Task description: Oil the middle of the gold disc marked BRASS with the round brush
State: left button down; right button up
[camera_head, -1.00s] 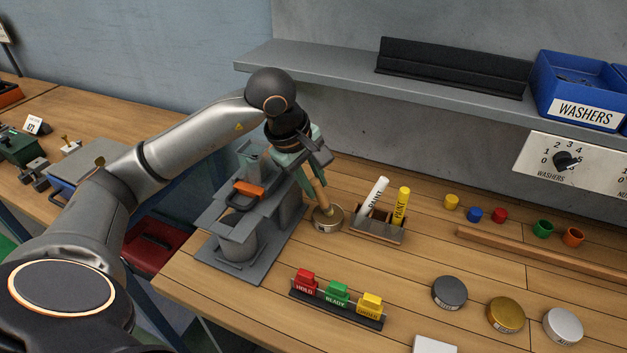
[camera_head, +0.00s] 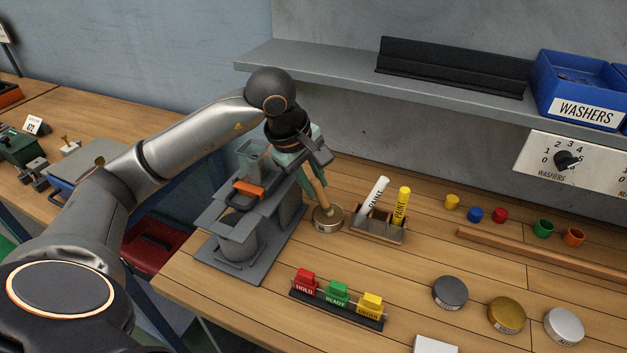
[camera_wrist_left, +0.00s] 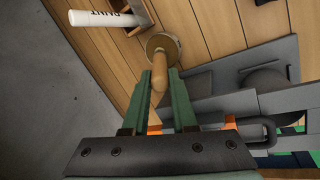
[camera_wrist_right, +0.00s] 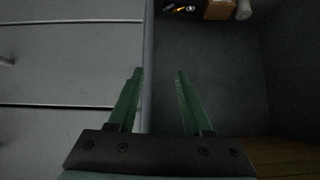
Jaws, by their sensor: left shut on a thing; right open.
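The round brush (camera_head: 317,189) has a wooden handle and stands in a small round tin (camera_head: 327,218). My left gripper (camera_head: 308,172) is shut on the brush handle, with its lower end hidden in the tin. In the left wrist view the handle (camera_wrist_left: 159,83) lies between the green fingers, and the tin (camera_wrist_left: 163,44) is beyond them. The gold disc (camera_head: 506,314) lies flat at the front right, between a dark disc (camera_head: 450,292) and a silver disc (camera_head: 564,326). Its label is too small to read. My right gripper (camera_wrist_right: 160,72) is open and empty.
A grey stand (camera_head: 240,235) is close left of the tin. A wooden holder (camera_head: 378,229) with white and yellow paint markers is close right. A rack of red, green and yellow tags (camera_head: 337,303) lies in front. Bare bench lies between rack and discs.

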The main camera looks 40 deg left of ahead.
pick_arm(q)
jog(key=shift+r+p, duration=2.65)
jog(key=shift+r, duration=0.85)
jog(key=shift+s+d+f+m, duration=0.15)
jog(key=shift+d+f+m, duration=0.2)
jog(key=shift+m, duration=0.15)
jog(key=s+d+f+m+g+h, duration=0.3)
jog(key=s+d+f+m, duration=0.3)
jog(key=d+m, duration=0.4)
jog(key=shift+s+d+f+m+g, duration=0.2)
jog(key=shift+s+m+g, duration=0.25)
jog(key=shift+m, duration=2.05)
